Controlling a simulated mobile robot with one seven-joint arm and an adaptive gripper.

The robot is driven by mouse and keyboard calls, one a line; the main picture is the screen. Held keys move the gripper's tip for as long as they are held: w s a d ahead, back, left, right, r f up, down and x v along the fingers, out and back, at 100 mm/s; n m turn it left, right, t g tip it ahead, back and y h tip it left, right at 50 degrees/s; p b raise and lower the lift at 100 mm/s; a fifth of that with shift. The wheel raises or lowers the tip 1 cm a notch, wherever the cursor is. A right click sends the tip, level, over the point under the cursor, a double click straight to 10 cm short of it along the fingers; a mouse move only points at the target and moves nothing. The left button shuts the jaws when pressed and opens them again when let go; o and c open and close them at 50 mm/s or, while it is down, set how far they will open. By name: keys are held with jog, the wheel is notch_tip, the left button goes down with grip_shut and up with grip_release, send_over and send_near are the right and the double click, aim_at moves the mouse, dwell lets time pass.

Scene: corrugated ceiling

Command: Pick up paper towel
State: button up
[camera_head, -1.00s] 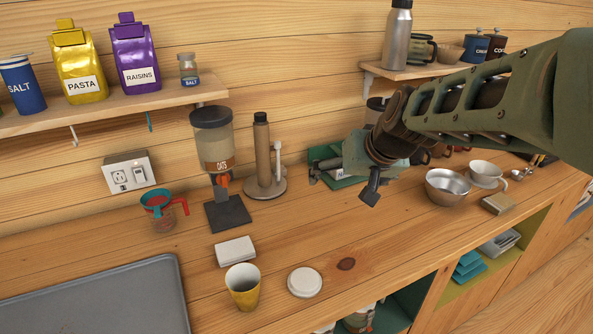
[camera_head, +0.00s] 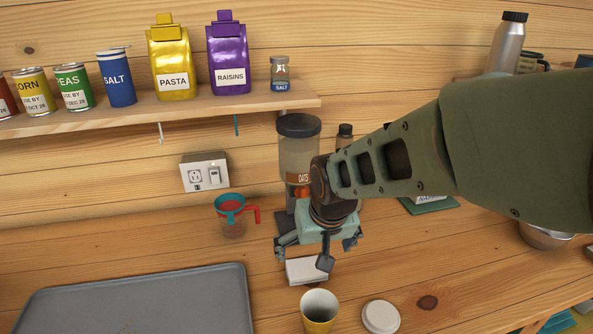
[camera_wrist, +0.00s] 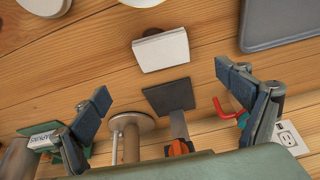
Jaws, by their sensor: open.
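A tan upright roll on a round base with a thin side rod looks like the paper towel. In the head view only its dark top (camera_head: 345,130) shows behind my arm. In the wrist view its round base (camera_wrist: 137,122) and lower post (camera_wrist: 131,146) show beside one finger, apart from it. My gripper (camera_head: 318,254) is open and empty, pointing down over the counter. It is in front of the oats dispenser (camera_head: 298,150) and above a white flat block (camera_head: 303,272). Both fingers show spread in the wrist view (camera_wrist: 165,98), with the white block (camera_wrist: 162,48) beyond them.
A red-and-teal measuring cup (camera_head: 231,214) stands left of my gripper. A grey tray (camera_head: 140,300) lies at front left. A yellow cup (camera_head: 319,311) and a white lid (camera_head: 381,317) are in front. A shelf (camera_head: 200,106) with cans and bags hangs above.

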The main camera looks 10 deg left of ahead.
send_over(306, 267)
jog(key=s+d, duration=0.2)
jog(key=s, duration=0.1)
jog(key=f, duration=0.4)
jog(key=shift+w+f, duration=0.25)
jog(key=shift+f, duration=0.05)
jog(key=shift+a+x, duration=0.2)
jog(key=shift+x, duration=1.2)
jog(key=shift+a+x, duration=0.2)
jog(key=shift+x, duration=1.2)
jog(key=shift+r, duration=0.1)
jog(key=shift+c, duration=0.2)
jog(key=c, duration=0.9)
